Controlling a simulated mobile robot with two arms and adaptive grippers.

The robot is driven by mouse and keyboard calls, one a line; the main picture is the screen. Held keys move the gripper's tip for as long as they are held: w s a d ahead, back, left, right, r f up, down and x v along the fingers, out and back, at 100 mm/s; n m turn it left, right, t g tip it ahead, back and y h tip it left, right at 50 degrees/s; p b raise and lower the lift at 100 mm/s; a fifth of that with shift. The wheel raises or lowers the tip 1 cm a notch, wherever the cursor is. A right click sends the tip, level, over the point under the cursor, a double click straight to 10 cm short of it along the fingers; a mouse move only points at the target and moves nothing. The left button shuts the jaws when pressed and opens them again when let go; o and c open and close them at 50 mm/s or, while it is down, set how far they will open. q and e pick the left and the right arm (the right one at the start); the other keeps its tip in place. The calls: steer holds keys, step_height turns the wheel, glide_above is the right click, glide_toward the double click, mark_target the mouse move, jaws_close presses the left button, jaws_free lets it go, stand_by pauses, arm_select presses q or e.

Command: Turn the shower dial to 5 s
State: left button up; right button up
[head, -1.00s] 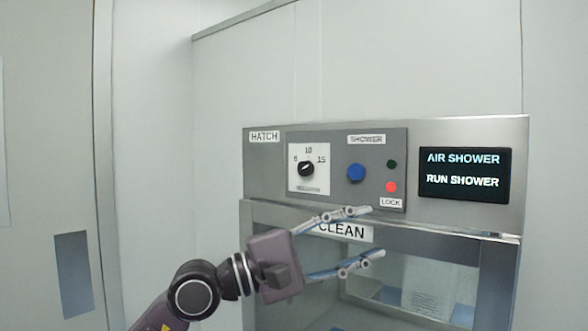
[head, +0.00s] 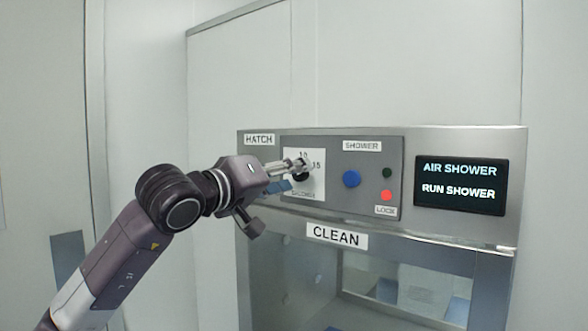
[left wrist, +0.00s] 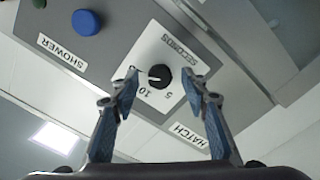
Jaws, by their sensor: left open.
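The black shower dial (left wrist: 159,76) sits on a white square plate marked 5, 10 and 15. In the left wrist view its white mark points left, roughly between 10 and the side where the left finger covers the plate. In the head view the dial (head: 301,178) is partly hidden behind my fingers. My left gripper (head: 296,170) is at the dial plate. In the left wrist view the left gripper (left wrist: 158,88) is open, with one blue-padded finger on each side of the dial and gaps between. My right gripper is in neither view.
A blue button (head: 351,179), a green lamp (head: 387,172) and a lit red lamp (head: 387,196) are right of the dial. A screen (head: 460,185) reads AIR SHOWER, RUN SHOWER. The glass hatch (head: 305,275) is below the panel.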

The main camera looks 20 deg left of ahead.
arm_select(q)
steer(key=shift+w+d, duration=0.2)
steer(key=shift+w, duration=0.25)
steer(key=shift+c, duration=0.4)
jaws_close()
